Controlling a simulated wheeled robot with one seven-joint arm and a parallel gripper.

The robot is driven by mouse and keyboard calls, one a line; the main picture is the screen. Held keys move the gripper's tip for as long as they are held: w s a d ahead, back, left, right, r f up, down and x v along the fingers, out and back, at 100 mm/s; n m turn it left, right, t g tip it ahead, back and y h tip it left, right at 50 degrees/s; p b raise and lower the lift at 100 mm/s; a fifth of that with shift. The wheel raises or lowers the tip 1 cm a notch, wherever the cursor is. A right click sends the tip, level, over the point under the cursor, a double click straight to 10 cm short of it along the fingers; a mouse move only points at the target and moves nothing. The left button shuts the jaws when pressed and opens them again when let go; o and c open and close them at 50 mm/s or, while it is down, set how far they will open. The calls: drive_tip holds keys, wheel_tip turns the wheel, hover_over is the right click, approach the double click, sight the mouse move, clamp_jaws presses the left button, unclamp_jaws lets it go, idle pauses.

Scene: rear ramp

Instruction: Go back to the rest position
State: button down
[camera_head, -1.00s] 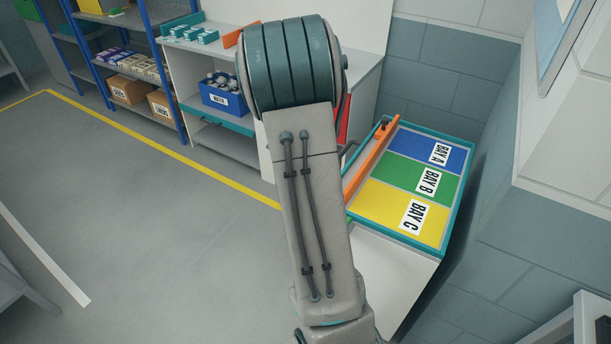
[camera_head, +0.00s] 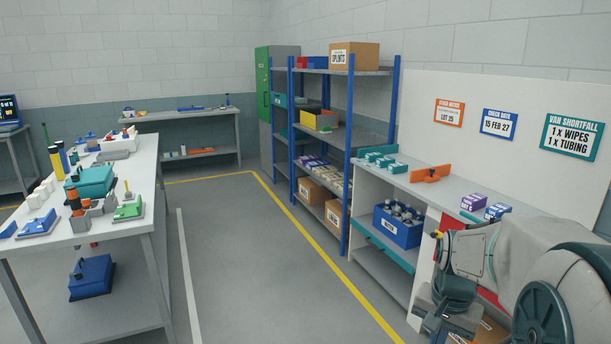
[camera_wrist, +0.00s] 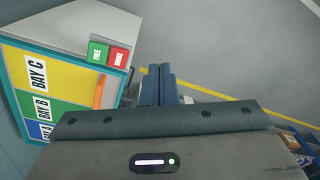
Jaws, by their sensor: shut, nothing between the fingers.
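My gripper (camera_wrist: 158,86) shows in the wrist view with its two dark blue fingers together and nothing between them. It points down over the floor, to the right of the bay board. In the head view my arm is folded at the lower right, and I cannot make out the fingertips there. The bay board (camera_wrist: 10,52), with yellow, green and blue fields marked BAY C, BAY B and BAY A, lies at the left of the wrist view.
A green FREE button (camera_wrist: 97,53) and a red BRAKE button (camera_wrist: 119,57) sit beside the board. In the head view, a white counter (camera_head: 375,185) and blue shelving (camera_head: 350,150) stand at the right, a loaded workbench (camera_head: 140,165) at the left. The floor between (camera_head: 240,250) is clear.

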drive_tip(key=s+a+r+n+t, duration=0.2)
drive_tip(key=s+a+r+n, duration=0.1)
drive_tip(key=s+a+n, duration=0.4)
drive_tip(key=s+a, duration=0.3)
drive_tip(key=s, duration=0.2)
drive_tip(key=shift+s+a+r+n, duration=0.15)
drive_tip(key=shift+s+a+n, duration=0.1)
drive_tip(key=shift+n, duration=0.15)
drive_tip(key=shift+a, duration=0.1)
